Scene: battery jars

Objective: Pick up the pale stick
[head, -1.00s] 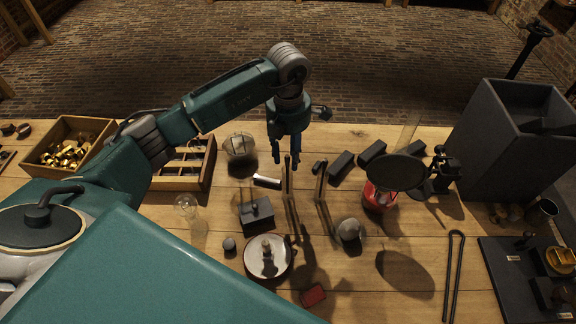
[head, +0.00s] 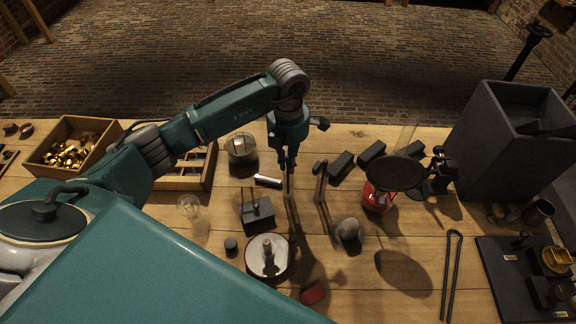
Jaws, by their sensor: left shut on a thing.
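The pale stick (head: 289,184), slim and light brown in this dim light, stands upright near the middle of the table in the head view. My left gripper (head: 287,165) comes down over it from above and is shut on its upper end. The fingers hide the stick's top. The stick's lower end appears to be still at the table; I cannot tell whether it is clear of its support. My right gripper is not in view.
A second upright stick (head: 321,183) stands close on the right. A white cylinder (head: 268,181) lies on the left. A dark block (head: 257,214), a round dish (head: 267,272) and a black disc (head: 396,173) stand around.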

